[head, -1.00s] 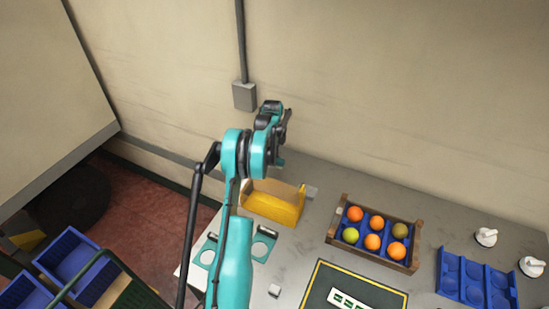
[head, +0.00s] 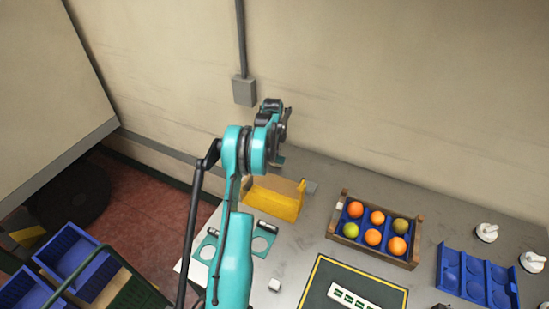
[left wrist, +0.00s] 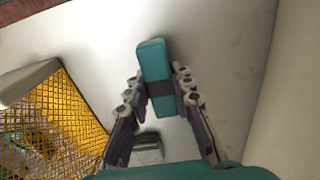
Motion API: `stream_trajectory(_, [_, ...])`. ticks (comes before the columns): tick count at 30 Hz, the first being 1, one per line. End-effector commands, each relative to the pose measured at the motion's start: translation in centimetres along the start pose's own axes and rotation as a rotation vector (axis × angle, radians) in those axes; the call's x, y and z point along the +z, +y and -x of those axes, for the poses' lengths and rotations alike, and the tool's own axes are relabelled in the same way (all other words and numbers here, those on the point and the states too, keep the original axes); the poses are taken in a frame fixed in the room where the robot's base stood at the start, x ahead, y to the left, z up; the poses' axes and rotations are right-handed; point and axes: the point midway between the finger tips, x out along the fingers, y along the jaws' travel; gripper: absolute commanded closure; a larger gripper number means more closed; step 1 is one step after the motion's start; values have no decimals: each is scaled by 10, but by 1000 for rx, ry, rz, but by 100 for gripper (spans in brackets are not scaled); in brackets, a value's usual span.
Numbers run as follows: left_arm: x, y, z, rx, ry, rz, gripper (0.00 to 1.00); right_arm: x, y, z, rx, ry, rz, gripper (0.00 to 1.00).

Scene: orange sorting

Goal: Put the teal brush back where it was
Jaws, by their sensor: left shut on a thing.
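The teal brush (left wrist: 155,75) is between the fingers of my left gripper (left wrist: 158,92) in the left wrist view, held at its dark middle band. The gripper is shut on it. In the head view my left gripper (head: 280,140) is over the back of the table, beside the yellow bin, and mostly hidden by my own wrist. A small grey block (left wrist: 147,148) lies below the brush in the wrist view; a grey piece (head: 311,187) also shows beside the bin in the head view. My right gripper cannot be made out.
The yellow mesh-sided bin (left wrist: 50,115) stands at the left of the wrist view and near the wall in the head view (head: 275,203). A wooden crate of fruit (head: 333,222), a blue tray (head: 478,278) and a dark mat (head: 325,278) stand to the right. The wall is close behind.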

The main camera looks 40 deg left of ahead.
Motion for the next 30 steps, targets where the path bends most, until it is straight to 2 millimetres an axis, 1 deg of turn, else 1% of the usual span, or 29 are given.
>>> stream_trajectory(24, [0,0,-12,0,0,0,100,6,0,-8,0,0,0,60])
stream_trajectory(29, [0,0,-12,0,0,0,100,5,0,-7,0,0,0,60])
stream_trajectory(30, [0,0,-12,0,0,0,67,5,0,-7,0,0,0,60])
